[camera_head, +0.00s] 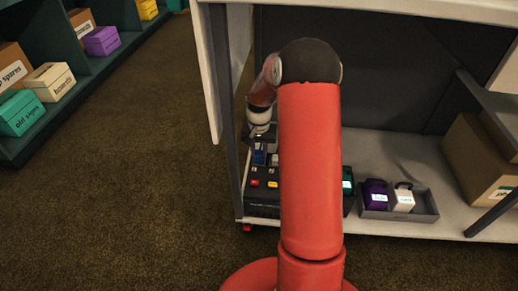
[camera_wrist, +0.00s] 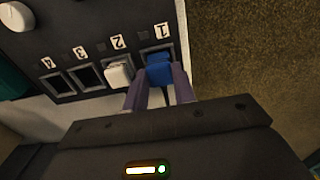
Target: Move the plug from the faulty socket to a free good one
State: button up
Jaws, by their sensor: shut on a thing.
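A dark socket panel (camera_wrist: 62,48) carries a row of sockets numbered 1 to 4, running right to left in the wrist view. A blue plug (camera_wrist: 159,71) is at socket 1 (camera_wrist: 145,52); how deep it sits I cannot tell. My gripper (camera_wrist: 160,87) is shut on the blue plug, a finger on each side. A white plug (camera_wrist: 117,75) is in socket 2. Socket 3 (camera_wrist: 86,77) and socket 4 (camera_wrist: 56,82) look empty. In the head view the blue plug (camera_head: 259,156) shows below my wrist; my arm hides much of the panel (camera_head: 262,207).
On the panel are a red button or lamp (camera_head: 255,184) and a yellow one (camera_head: 272,184). Right of my arm, a grey tray (camera_head: 425,206) holds a purple item (camera_head: 375,194) and a white item (camera_head: 403,197). A cardboard box (camera_head: 480,165) stands farther right. A shelf top overhangs.

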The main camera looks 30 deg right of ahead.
jog(key=shift+f+b, duration=0.3)
jog(key=shift+f, duration=0.3)
jog(key=o, duration=1.1)
jog(key=shift+c, duration=0.2)
notch_tip(320, 180, up, 8)
jog(key=shift+f+p, duration=0.15)
jog(key=shift+p, duration=0.75)
